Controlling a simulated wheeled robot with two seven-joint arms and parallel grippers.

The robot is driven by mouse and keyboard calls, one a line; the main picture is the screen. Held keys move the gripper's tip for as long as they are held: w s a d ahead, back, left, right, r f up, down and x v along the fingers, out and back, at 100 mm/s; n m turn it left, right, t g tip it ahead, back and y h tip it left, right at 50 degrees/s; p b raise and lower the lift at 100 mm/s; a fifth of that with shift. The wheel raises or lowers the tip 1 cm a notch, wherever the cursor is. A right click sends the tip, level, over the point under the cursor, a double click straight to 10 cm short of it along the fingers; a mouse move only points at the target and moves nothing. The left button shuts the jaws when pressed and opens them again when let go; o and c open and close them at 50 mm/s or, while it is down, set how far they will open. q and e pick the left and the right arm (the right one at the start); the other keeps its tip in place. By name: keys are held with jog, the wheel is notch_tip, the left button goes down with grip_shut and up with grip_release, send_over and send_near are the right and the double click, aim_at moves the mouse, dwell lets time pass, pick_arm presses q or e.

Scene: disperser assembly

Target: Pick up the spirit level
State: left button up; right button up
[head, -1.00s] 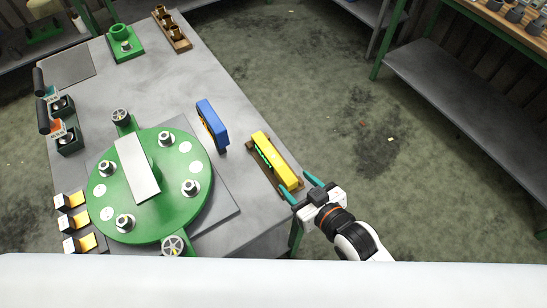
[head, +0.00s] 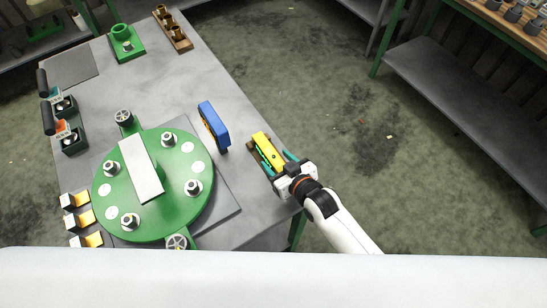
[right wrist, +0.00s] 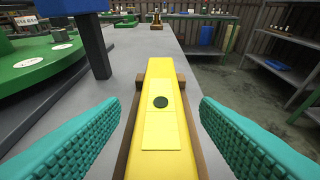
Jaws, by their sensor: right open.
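The spirit level is a yellow bar (head: 266,147) lying in a brown wooden holder (head: 251,153) near the table's right edge. In the right wrist view the yellow level (right wrist: 160,115) runs lengthwise up the middle, with a dark round spot on its top, and the holder's wooden sides (right wrist: 127,140) show along it. My right gripper (head: 281,164) is open at the near end of the level. Its teal fingers (right wrist: 160,140) stand on either side of the level, with a gap on both sides. My left gripper is not in view.
A blue object (head: 213,126) stands on the table just left of the level. A large green disc (head: 150,205) with bolts and a pale plate lies further left. The grey table top (head: 200,80) is clear beyond the blue object.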

jog(key=c, duration=1.2)
jog(key=shift+r, duration=0.1)
grip_shut()
